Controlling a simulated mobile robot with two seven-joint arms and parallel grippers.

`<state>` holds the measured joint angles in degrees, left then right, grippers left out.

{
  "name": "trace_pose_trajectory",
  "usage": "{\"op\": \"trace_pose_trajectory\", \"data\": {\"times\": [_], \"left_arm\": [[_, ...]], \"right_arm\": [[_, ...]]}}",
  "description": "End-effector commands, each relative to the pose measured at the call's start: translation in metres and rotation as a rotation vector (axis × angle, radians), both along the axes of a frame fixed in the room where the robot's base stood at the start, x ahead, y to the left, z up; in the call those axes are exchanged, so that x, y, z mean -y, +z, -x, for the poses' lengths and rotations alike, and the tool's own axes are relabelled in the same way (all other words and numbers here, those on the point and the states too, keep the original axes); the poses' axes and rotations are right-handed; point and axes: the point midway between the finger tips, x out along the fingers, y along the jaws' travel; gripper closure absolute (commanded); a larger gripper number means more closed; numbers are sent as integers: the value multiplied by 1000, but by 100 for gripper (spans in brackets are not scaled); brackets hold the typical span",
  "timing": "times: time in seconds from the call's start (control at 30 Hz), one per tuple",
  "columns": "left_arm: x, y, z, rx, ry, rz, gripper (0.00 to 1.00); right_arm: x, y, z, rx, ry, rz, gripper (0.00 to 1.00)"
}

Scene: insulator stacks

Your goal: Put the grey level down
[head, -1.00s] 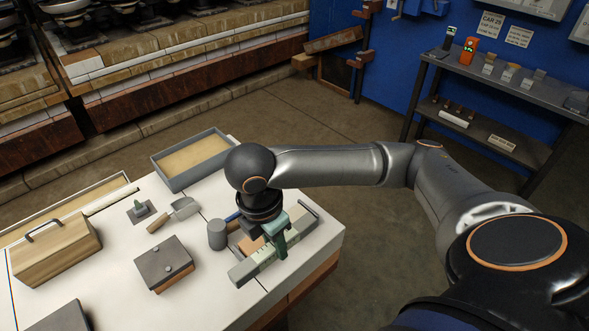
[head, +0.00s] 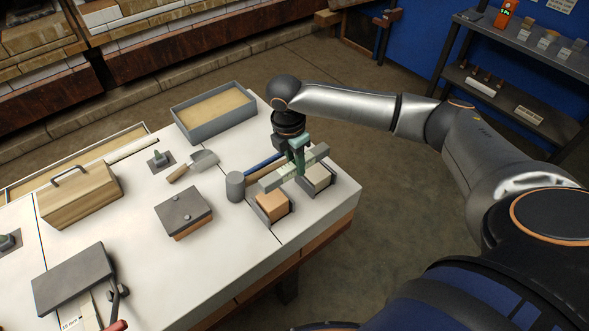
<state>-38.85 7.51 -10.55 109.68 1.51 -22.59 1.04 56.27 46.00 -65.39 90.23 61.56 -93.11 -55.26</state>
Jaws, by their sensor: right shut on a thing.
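The grey level (head: 272,181), a pale grey-green bar, is in the jaws of my right gripper (head: 299,170). The gripper points down and is shut around the bar near its middle. The bar lies slantwise, its near end at the lower left. It is over or just behind an orange block (head: 272,206) and a pale block (head: 318,177), which sit in dark holders on the right part of the white table (head: 225,255). I cannot tell whether the bar touches them. My left gripper is not in view.
A grey tray (head: 215,112), a dark-topped block (head: 183,212) and a wooden box (head: 80,193) are further off. The table's front right is bare.

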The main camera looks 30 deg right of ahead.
Motion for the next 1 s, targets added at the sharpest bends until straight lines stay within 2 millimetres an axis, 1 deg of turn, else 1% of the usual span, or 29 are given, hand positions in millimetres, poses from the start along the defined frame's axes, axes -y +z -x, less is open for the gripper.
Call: {"op": "trace_pose_trajectory", "data": {"times": [0.07, 0.27, 0.43, 0.5, 0.77, 1.0], "left_arm": [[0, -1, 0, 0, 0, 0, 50], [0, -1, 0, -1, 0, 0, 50], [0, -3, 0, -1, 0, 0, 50], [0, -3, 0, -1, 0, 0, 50], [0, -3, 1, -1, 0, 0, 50], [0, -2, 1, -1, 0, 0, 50]], "right_arm": [[2, -6, -6, 0, -1, 0, 100], [5, -15, -12, 1, -1, -1, 100], [6, -39, -13, -2, 1, -1, 100], [6, -46, -13, -1, 1, 0, 100], [6, -47, -13, 2, 0, 0, 100], [5, -54, -13, 1, 0, -1, 100]]}}
